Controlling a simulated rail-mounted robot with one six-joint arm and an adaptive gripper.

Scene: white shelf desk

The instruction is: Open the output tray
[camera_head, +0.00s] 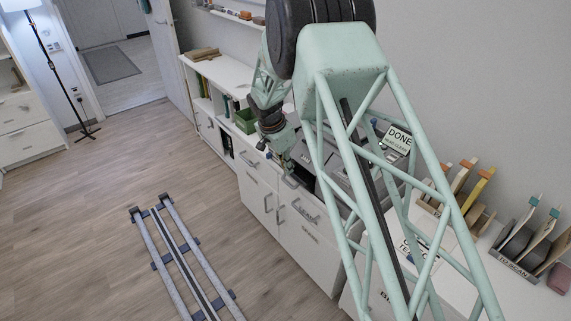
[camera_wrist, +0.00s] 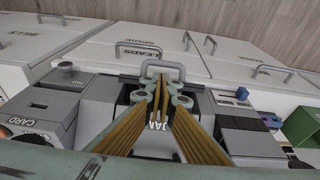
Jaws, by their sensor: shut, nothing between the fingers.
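A grey machine stands on the white desk, its grey top (camera_wrist: 105,105) under my gripper in the wrist view. A grey arched handle (camera_wrist: 163,68) stands out at its front edge, just beyond my fingertips. I take it for the output tray's handle, though no label on it is readable. My gripper (camera_wrist: 161,90) is shut and empty, its fingertips close to the handle. I cannot tell whether they touch it. In the head view my gripper (camera_head: 285,163) is over the desk's front edge. The tray's face is mostly hidden, and it looks shut.
White drawers and doors with grey handles (camera_wrist: 139,46) lie below the desk's front edge. A green box (camera_head: 245,121) stands on the shelf to the left. A DONE sign (camera_head: 398,139) and file racks (camera_head: 517,245) stand to the right.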

